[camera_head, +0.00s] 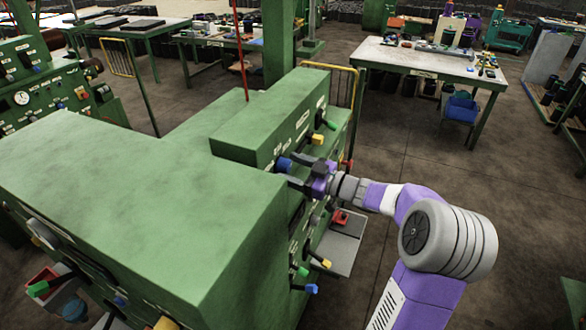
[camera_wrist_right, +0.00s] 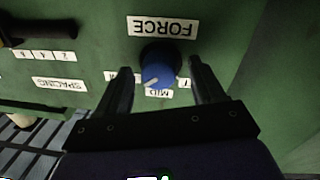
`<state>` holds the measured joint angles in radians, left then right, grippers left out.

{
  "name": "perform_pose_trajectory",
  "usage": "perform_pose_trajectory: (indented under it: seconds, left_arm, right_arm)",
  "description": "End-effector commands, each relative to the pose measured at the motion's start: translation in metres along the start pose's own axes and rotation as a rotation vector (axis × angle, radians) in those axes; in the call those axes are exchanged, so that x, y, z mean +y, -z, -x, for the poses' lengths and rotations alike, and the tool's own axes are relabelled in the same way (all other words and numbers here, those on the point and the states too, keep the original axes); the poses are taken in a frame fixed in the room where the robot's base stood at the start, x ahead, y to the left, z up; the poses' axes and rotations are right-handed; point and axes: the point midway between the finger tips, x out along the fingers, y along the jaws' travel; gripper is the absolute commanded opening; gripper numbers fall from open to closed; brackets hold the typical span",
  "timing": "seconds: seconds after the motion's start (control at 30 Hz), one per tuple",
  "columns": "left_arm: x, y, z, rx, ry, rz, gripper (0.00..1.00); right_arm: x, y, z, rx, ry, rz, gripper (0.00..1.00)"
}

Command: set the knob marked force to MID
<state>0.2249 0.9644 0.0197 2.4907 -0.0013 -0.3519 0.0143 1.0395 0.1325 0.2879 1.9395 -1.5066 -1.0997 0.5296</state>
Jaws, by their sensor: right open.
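The blue force knob (camera_wrist_right: 159,66) sits on the green panel under a FORCE label (camera_wrist_right: 162,27), which reads upside down in the right wrist view. A MID label (camera_wrist_right: 159,93) lies just below the knob in that view, with other labels partly hidden on either side. A pale mark on the knob seems to point down and slightly left, near MID. My right gripper (camera_wrist_right: 160,70) is open, with one finger on each side of the knob; I cannot tell whether they touch it. In the head view, the blue knob (camera_head: 284,164) is at the tips of my right gripper (camera_head: 300,173).
The green machine (camera_head: 150,180) fills the left and middle. A SPACING label (camera_wrist_right: 60,84) and a dark lever (camera_wrist_right: 38,30) are beside the knob. Yellow-ended (camera_head: 317,138) and red-ended levers stick out near my gripper. Open floor lies to the right.

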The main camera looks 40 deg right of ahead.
Motion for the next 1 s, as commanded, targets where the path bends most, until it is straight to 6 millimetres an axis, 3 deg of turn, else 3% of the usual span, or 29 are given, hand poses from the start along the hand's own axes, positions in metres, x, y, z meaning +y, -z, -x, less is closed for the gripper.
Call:
perform_pose_trajectory:
  seconds: [0.17,0.5,1.0]
  left_arm:
    - [0.000,0.000,0.000,0.000,0.000,0.000,0.61]
    - [0.000,0.000,0.000,0.000,0.000,0.000,0.61]
    - [-0.007,0.001,-0.018,0.000,0.000,0.000,0.61]
  right_arm:
    - [0.000,0.000,0.000,0.000,0.000,0.000,0.65]
    - [0.000,0.000,0.000,0.000,0.000,0.000,0.13]
    - [-0.001,-0.003,0.000,0.013,-0.002,0.145,0.12]
